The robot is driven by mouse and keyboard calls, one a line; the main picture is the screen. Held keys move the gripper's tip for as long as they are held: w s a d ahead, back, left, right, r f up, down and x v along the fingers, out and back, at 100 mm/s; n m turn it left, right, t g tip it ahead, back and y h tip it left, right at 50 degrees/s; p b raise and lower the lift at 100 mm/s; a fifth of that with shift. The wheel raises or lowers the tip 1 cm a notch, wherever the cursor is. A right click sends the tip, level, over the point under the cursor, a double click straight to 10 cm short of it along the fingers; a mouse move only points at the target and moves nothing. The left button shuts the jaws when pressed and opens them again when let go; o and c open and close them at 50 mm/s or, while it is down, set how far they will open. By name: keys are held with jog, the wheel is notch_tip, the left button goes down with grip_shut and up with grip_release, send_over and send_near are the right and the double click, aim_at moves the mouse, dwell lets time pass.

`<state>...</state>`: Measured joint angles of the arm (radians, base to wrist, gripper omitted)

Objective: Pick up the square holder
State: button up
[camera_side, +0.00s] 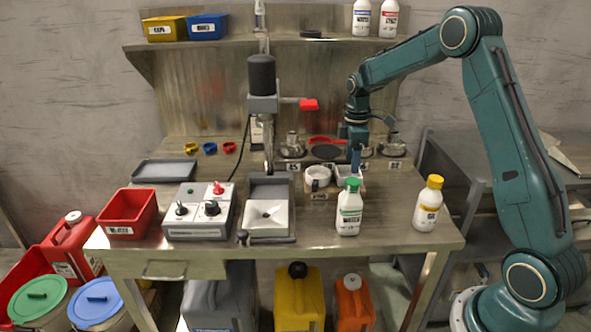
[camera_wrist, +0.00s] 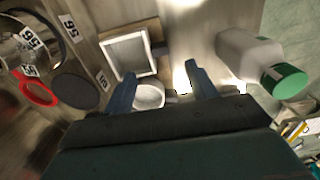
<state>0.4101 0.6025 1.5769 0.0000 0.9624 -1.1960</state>
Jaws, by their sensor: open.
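The square holder (camera_wrist: 127,56) is a white, shallow, open square box on a brownish base in the wrist view. It also shows in the side view (camera_side: 343,174), partly hidden by my gripper and the green-capped bottle. My gripper (camera_wrist: 160,74) is open, with two blue fingers and nothing held between them. The side view shows my gripper (camera_side: 356,160) pointing down at the holder's right part. In the wrist view the holder lies beyond the left fingertip. I cannot tell whether a finger touches it.
A white round cup (camera_side: 317,176) stands left of the holder. A green-capped bottle (camera_side: 349,208) stands in front, and a yellow-capped bottle (camera_side: 428,204) to the right. A red-handled dark disc (camera_side: 326,151) lies behind. The bench between the two bottles is clear.

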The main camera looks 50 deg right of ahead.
jog(key=shift+f, duration=0.6)
jog(key=shift+f, duration=0.1)
jog(key=shift+s+d+f, duration=0.1)
jog(key=shift+d+f, duration=0.05)
jog(key=shift+f, duration=1.1)
jog(key=shift+d+f, duration=0.1)
jog(key=shift+f, duration=1.15)
jog(key=c, duration=1.1)
